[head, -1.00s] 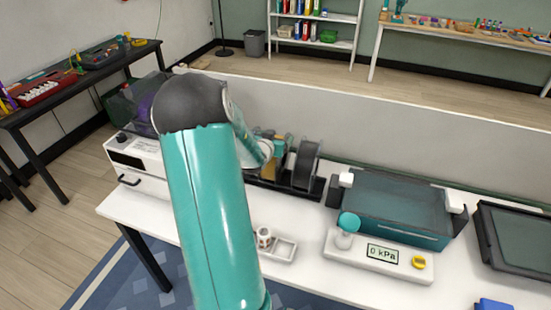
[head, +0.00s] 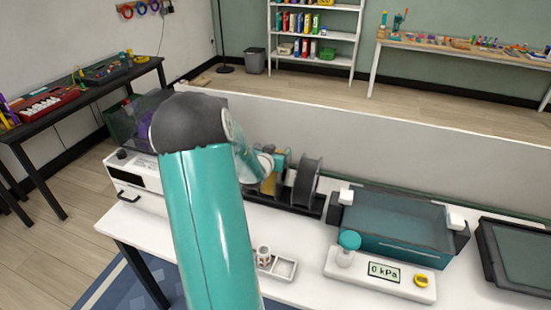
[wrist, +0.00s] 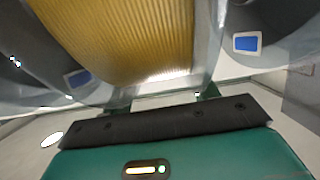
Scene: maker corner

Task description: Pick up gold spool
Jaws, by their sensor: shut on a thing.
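The gold spool (wrist: 120,35) fills the top of the wrist view, its yellow filament wound between clear flanges. In the head view a bit of the gold spool (head: 268,185) shows beside the dark spools on the black rack (head: 290,196). My gripper (wrist: 163,98) is shut on the gold spool; its tips are partly hidden behind the clear flanges. In the head view my gripper (head: 280,160) is small and partly covered by my wrist. I cannot tell whether the spool is clear of the rack.
A dark spool (head: 308,180) stands close to the right. Further right are a teal-lidded box (head: 395,225) and a white gauge unit (head: 382,274). A small white tray (head: 284,268) lies in front. A low partition (head: 400,155) runs behind the white table.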

